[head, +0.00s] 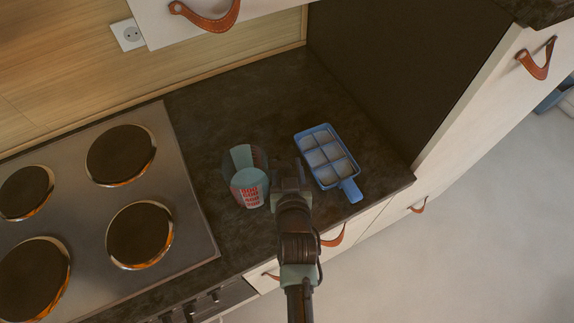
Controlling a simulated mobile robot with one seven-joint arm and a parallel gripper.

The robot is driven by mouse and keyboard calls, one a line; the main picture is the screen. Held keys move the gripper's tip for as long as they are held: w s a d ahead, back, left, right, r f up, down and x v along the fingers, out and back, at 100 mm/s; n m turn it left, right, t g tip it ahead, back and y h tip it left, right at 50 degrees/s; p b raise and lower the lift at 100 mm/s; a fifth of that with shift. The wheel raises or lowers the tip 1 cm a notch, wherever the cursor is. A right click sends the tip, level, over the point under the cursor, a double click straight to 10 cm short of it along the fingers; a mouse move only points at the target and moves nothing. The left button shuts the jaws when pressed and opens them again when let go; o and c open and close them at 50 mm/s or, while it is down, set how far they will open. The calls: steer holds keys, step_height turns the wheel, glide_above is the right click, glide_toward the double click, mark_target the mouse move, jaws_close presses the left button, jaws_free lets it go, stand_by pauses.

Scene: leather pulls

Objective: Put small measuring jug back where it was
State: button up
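A measuring jug (249,188) with red markings and a pale teal inside is on the dark countertop, right of the stove. My gripper (288,178) is just right of the jug, at its side, pointing down toward the counter. Its fingertips are small and dark here, so I cannot tell whether they are open, or closed on the jug's right side. The arm hides part of the counter in front of the jug. I cannot tell whether the jug rests on the counter or is slightly lifted.
A blue tray with several compartments (345,183) lies close to the right of my gripper. The stove (180,205) with several round burners is at the left. A dark side panel (390,70) bounds the counter at the right. The counter behind the jug (250,100) is clear.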

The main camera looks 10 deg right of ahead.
steer(key=shift+r+p, duration=0.3)
steer(key=b+v, duration=0.1)
steer(key=v, duration=0.9)
steer(key=shift+s, duration=0.3)
steer(key=w+a+r+t, duration=0.1)
steer(key=w+r+t, duration=0.15)
steer(key=r, duration=0.85)
steer(key=w+a+r+t, duration=0.15)
steer(key=w+r, duration=0.25)
steer(key=r, duration=0.8)
steer(key=w+a+r+t, duration=0.1)
steer(key=w+r+t, duration=0.2)
steer(key=r, duration=0.8)
steer(key=s+a+r+t, duration=0.1)
steer(key=s+r+t, duration=0.2)
steer(key=r, duration=1)
steer(key=s+a+r+n+t+y, duration=0.1)
steer(key=s+r+t, duration=0.2)
steer(key=s+r, duration=0.4)
step_height(320, 180, up, 6)
steer(key=shift+s+r+t, duration=0.2)
steer(key=shift+r+t, duration=0.05)
steer(key=shift+t, duration=0.15)
